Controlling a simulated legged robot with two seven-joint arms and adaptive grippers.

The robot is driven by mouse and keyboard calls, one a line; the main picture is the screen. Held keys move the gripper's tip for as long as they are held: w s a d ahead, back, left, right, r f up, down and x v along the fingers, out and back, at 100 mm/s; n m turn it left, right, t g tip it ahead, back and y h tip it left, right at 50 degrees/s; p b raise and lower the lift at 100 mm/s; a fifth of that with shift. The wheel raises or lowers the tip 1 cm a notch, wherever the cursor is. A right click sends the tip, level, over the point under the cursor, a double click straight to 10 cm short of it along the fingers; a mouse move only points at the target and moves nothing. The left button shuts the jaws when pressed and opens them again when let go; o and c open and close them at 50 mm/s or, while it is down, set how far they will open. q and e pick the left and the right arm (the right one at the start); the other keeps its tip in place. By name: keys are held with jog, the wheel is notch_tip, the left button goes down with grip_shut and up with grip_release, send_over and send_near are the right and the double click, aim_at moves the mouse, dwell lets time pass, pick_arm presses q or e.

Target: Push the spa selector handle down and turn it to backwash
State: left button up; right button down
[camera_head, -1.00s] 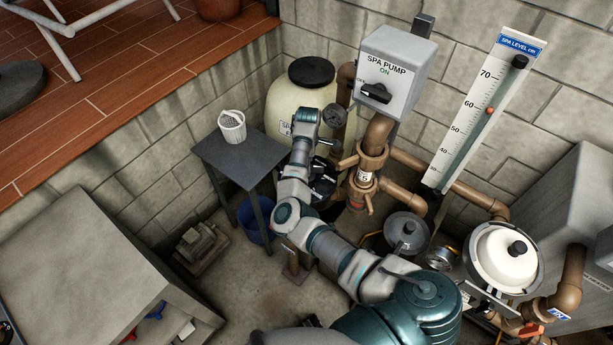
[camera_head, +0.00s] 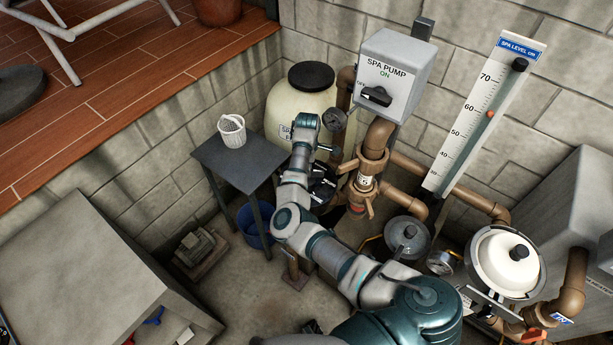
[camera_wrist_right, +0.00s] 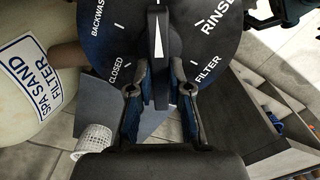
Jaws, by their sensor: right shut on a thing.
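The spa selector's dark round dial (camera_wrist_right: 205,60) fills the top of the right wrist view. It reads BACKWASH (partly cut off), RINSE, CLOSED and FILTER. Its black handle (camera_wrist_right: 159,85) carries a white pointer aimed to the top of that view, between BACKWASH and RINSE. My right gripper (camera_wrist_right: 160,97) is shut on the handle, one finger on each side. In the head view my right gripper (camera_head: 322,188) is dark and small beside the spa sand filter, and my arm and gripper largely hide the selector. My left gripper is not in view.
The cream spa sand filter tank (camera_head: 287,108) stands behind my right wrist. Brown pipes (camera_head: 364,180) stand close to its right. A dark side table (camera_head: 238,165) with a white basket (camera_head: 232,130) is to the left, with a blue bucket (camera_head: 255,228) below.

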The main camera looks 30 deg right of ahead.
jog(key=shift+f+b, duration=0.4)
jog(key=shift+f, duration=0.15)
jog(key=n+p, duration=0.1)
jog(key=n, duration=0.4)
jog(key=shift+r, duration=0.15)
jog(key=n+p, duration=0.1)
jog(key=n, duration=0.4)
jog(key=shift+p, duration=0.4)
jog(key=shift+n, duration=1)
jog(key=c, duration=1)
grip_release()
jog(key=shift+w+f, duration=0.1)
jog(key=shift+f, duration=0.1)
jog(key=shift+o, duration=0.2)
jog(key=shift+r, duration=0.15)
notch_tip(320, 180, up, 7)
jog(key=p, duration=0.4)
